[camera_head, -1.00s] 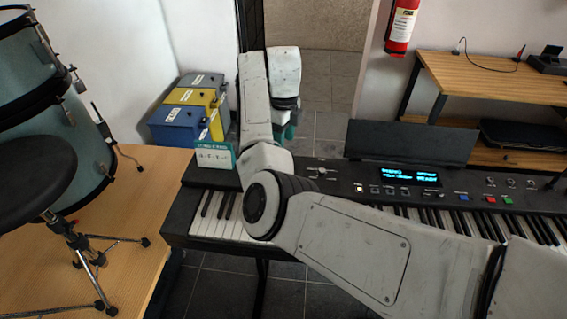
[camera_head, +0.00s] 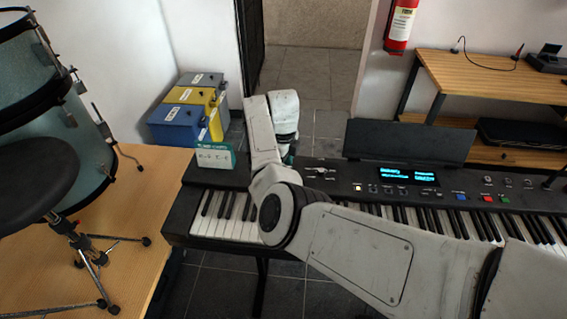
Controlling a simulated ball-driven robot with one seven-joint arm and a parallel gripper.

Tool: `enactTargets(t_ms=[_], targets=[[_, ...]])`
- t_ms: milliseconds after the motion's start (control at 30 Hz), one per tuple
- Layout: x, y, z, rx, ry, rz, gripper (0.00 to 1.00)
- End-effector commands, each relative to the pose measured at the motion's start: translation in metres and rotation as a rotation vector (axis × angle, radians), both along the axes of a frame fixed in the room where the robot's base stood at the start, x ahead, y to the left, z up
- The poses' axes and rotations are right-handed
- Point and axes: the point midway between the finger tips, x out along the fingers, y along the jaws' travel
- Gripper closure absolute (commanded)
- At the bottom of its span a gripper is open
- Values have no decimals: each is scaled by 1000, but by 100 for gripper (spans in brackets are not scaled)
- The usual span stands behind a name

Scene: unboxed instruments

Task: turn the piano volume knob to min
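The black electronic piano (camera_head: 340,177) stands across the middle of the view, with a lit blue display (camera_head: 408,174). Small controls (camera_head: 318,172) show on its panel left of the display, close to the end of my arm. I cannot tell from this view which control is the volume knob or where it is set. My gripper is at the far end of my arm, low over the panel's left part. Only a small teal bit of it (camera_head: 289,157) shows below the white wrist, so its fingers are hidden.
A small sign card (camera_head: 214,157) stands on the piano's left end, just left of my arm. Blue, yellow and grey boxes (camera_head: 190,110) stand behind it. A drum (camera_head: 55,145) and black stool (camera_head: 35,170) are at left. A wooden shelf (camera_head: 480,77) is at back right.

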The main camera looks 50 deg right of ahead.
Motion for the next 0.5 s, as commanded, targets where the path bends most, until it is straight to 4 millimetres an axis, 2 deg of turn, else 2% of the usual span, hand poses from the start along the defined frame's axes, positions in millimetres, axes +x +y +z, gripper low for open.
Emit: enactTargets(t_ms=[67, 500], targets=[[0, 0, 0, 0, 0, 0, 53], [0, 0, 0, 0, 0, 1, 96]])
